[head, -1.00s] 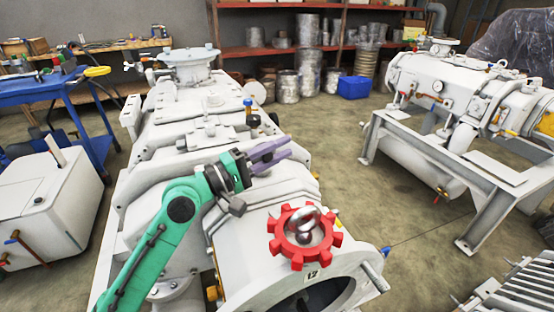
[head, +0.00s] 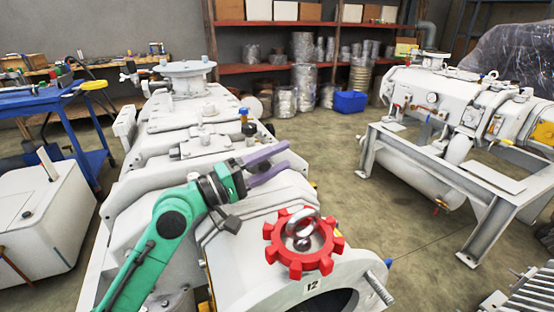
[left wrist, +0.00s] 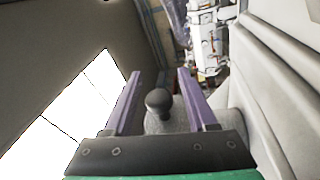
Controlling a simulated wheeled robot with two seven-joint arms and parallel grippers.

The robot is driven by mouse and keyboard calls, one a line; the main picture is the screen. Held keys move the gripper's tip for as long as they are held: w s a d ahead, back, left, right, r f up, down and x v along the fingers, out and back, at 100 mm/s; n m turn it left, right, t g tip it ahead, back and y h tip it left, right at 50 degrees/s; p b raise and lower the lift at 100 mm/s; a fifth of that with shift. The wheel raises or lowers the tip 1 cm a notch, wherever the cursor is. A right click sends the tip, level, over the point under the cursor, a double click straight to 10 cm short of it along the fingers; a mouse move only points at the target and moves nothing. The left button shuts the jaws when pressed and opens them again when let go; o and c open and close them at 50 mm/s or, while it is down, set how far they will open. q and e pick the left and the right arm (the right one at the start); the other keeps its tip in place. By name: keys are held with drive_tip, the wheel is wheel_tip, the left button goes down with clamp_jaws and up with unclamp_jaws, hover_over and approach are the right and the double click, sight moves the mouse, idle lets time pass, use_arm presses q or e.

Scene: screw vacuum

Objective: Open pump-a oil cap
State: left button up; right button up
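A white pump (head: 185,135) stretches from the front toward the back, left of centre. A red lobed cap (head: 303,243) with a metal ring on it sits on top of its near end, above a "12" label. Which fitting is the oil cap is not marked. My left gripper (head: 275,163), purple-fingered, is over the pump, behind and left of the red cap and apart from it. Its fingers are spread and empty. In the left wrist view (left wrist: 160,98) a dark round knob shows between the fingers; I cannot tell its distance. My right gripper is out of view.
A second pump (head: 455,105) stands on a grey frame at the right. A white box (head: 40,220) and a blue cart (head: 45,110) are at the left. Shelves (head: 290,68) with metal cans and a blue bin (head: 350,102) are behind. Floor between the pumps is clear.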

use_arm(q)
drive_tip(key=shift+a, duration=0.1)
drive_tip(key=shift+s+a+f, duration=0.15)
drive_tip(key=shift+a+f, duration=0.05)
drive_tip(key=shift+a, duration=0.1)
drive_tip(key=b+v, duration=0.3)
drive_tip(key=v, duration=0.9)
drive_tip(key=shift+s+a+f+b, duration=0.15)
drive_tip(key=shift+s+a+b, duration=0.05)
drive_tip(key=shift+a+b, duration=0.15)
drive_tip(key=shift+s+a, duration=0.25)
drive_tip(key=shift+a, duration=0.15)
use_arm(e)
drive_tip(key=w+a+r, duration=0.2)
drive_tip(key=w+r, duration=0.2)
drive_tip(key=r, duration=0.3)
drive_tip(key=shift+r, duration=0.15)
